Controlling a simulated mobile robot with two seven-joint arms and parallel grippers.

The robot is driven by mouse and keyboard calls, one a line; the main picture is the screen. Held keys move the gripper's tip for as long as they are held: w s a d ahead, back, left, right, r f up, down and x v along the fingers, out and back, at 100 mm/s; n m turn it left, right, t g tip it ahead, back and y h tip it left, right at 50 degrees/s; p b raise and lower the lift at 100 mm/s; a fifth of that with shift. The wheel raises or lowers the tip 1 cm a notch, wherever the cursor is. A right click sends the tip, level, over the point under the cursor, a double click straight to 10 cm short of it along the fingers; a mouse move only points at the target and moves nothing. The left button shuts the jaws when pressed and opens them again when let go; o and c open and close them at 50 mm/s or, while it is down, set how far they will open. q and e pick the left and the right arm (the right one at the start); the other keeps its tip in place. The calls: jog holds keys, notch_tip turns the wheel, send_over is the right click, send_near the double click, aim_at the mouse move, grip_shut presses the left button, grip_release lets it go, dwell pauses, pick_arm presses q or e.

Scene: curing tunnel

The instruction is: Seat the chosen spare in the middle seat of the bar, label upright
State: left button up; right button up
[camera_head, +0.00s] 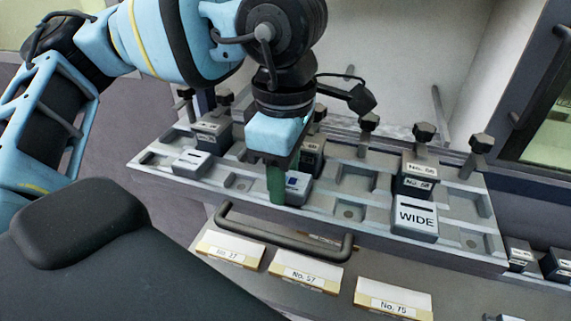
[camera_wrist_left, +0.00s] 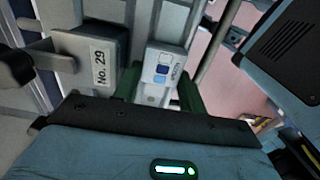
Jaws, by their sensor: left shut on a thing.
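My left gripper (camera_head: 284,184) points down over the front row of the metal bar (camera_head: 346,211), near its middle. Its green fingers are shut on a grey spare (camera_head: 298,188) with a small blue square on its label. In the left wrist view the spare (camera_wrist_left: 164,66) sits between the two green fingers of the gripper (camera_wrist_left: 158,90), its label facing the camera. The spare is at or just over the middle seat; its bottom is hidden, so I cannot tell whether it touches. My right gripper is not in view.
A grey block (camera_head: 192,162) sits left in the front row, and a block marked WIDE (camera_head: 415,219) right. Dark blocks stand behind, one marked No. 29 (camera_wrist_left: 92,62) close beside the gripper. Black knobs (camera_head: 424,132) line the back. A dark handle (camera_head: 285,240) runs in front.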

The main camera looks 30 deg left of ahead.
pick_arm(q)
jog(key=shift+f, duration=0.25)
dwell(0.5)
jog(key=o, duration=1.1)
jog(key=shift+s+r, duration=0.1)
jog(key=shift+r, duration=3.85)
